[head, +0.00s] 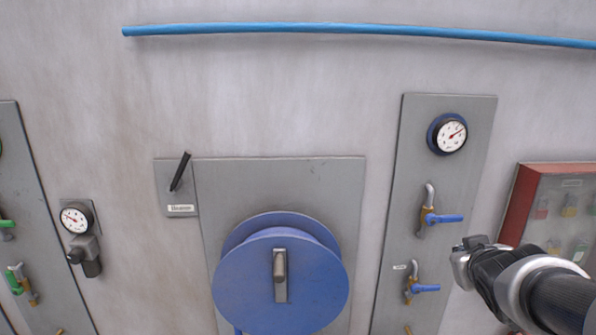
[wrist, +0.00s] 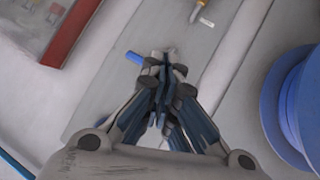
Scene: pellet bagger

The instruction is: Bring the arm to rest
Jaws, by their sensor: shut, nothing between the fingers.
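Part of a blue valve handle (wrist: 134,57) shows just left of the fingertips in the wrist view. I cannot tell whether they touch it. In the head view the lower blue valve handle (head: 427,288) is left of my gripper and apart from it.
A big blue round cover (head: 245,290) sits low in the middle. A red-framed padlock box (head: 527,185) is right, close to my arm. An upper blue handle (head: 448,218), a gauge (head: 450,134) and a black lever (head: 180,172) are on the wall. A blue pipe (head: 350,29) runs above bare wall.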

